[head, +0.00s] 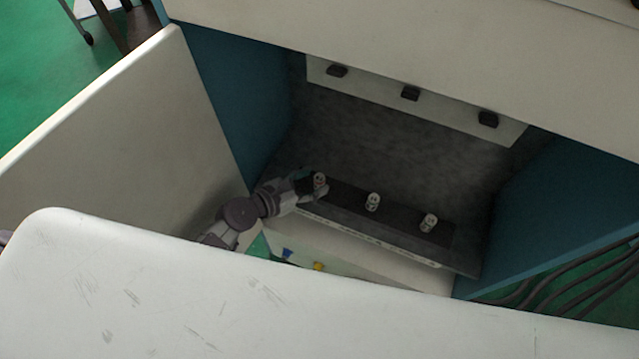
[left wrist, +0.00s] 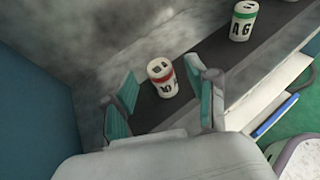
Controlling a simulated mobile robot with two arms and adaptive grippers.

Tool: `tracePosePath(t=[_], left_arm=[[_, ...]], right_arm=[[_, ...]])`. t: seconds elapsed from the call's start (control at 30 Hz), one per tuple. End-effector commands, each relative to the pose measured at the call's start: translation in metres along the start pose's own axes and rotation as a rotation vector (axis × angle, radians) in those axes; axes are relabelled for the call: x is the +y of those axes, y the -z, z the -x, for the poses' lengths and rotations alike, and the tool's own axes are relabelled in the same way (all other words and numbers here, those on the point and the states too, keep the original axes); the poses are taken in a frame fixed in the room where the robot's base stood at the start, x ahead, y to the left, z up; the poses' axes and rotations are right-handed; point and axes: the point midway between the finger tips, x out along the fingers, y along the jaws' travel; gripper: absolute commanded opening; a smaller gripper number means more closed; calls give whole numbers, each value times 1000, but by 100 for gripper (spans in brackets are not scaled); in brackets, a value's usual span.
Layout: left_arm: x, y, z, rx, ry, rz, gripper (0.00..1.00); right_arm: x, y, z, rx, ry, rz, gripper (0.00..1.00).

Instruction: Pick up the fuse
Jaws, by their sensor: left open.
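Three small white fuses stand in a row on a dark strip inside the cabinet in the head view: a left fuse (head: 319,180), a middle fuse (head: 372,202) and a right fuse (head: 429,223). My left gripper (head: 312,187) is at the left fuse. In the left wrist view, this fuse (left wrist: 162,77) has a red band and dark lettering. It stands between the two teal-padded fingers of the open gripper (left wrist: 160,95), with gaps visible on both sides. A second fuse with a green band (left wrist: 242,20) stands farther along the strip. My right gripper is not in view.
The dark strip (head: 345,193) lies on a ledge in the cabinet. Blue side walls (head: 235,90) and a white panel (head: 100,130) bound the space on the left. Dark cables (head: 570,290) run at the lower right.

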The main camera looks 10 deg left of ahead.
Motion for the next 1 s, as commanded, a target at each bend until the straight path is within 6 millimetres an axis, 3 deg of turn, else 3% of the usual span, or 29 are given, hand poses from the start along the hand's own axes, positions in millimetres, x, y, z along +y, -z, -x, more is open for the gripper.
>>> tracePosePath(t=[0.2, 0.47, 0.8, 1.0], left_arm=[[0, 1, -27, -1, -1, -1, 58], [0, 1, -28, 1, -1, -1, 58], [0, 1, -28, 1, 0, -2, 1], [0, 1, -28, 0, 0, -2, 0]], right_arm=[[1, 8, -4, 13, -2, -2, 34], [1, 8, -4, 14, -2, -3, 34], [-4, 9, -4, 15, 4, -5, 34], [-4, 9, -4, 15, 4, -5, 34]])
